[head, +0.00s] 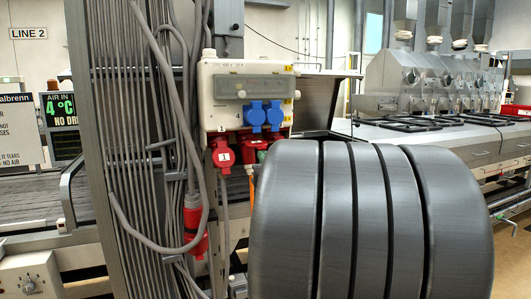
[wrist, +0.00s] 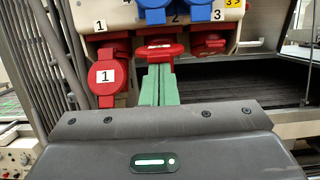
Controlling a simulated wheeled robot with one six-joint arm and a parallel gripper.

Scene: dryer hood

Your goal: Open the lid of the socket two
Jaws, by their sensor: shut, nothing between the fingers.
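In the head view, my arm and the box partly hide this spot, and only a bit of green shows.
Red socket one (wrist: 107,76), marked 1, hangs close to the left of my fingers. Red socket three (wrist: 208,46) is close to the right. Blue sockets (head: 264,115) sit above. Grey cables (head: 150,130) and a metal column stand to the left.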

